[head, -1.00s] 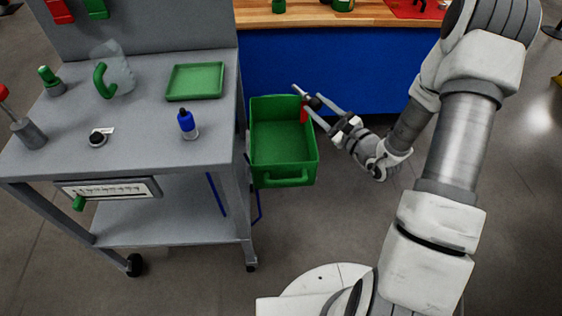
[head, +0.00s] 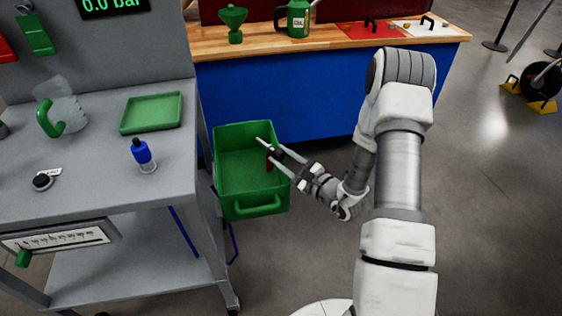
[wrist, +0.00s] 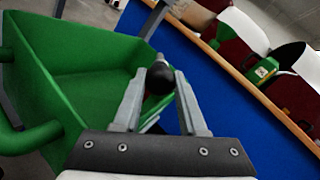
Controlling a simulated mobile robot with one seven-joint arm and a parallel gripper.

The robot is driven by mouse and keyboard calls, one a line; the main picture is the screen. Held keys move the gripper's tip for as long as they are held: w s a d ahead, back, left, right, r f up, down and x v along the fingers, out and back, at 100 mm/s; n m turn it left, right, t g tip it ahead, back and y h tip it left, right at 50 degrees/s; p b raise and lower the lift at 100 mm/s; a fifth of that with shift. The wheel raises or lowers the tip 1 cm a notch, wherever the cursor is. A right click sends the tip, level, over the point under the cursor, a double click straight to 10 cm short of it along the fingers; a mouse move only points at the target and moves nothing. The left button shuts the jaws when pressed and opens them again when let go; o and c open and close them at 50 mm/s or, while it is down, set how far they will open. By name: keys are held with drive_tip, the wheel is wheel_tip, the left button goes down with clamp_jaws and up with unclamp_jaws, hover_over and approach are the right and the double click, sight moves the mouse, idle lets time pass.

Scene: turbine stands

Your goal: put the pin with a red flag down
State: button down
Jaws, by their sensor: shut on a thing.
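The pin with a red flag is held between the fingers of my gripper (head: 275,155). In the head view its grey shaft (head: 261,141) points up and left, and the dark red flag (head: 271,160) hangs below. In the wrist view its black ball-shaped part (wrist: 160,79) sits between the two fingertips, with a grey end beyond it. The fingers partly cover the pin, and the flag is mostly hidden in the wrist view. The gripper appears in front of the right side of a green bin (head: 235,192); I cannot tell its exact height over it.
The bin is at the right side of a grey cart (head: 90,205). A green tray (head: 152,112), a blue-capped bottle (head: 142,154) and a black knob (head: 42,181) are on the cart. Behind stands a blue workbench (head: 300,98) with a wooden top. Open floor lies to the right.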

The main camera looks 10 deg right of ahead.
drive_tip(key=shift+f, duration=0.45)
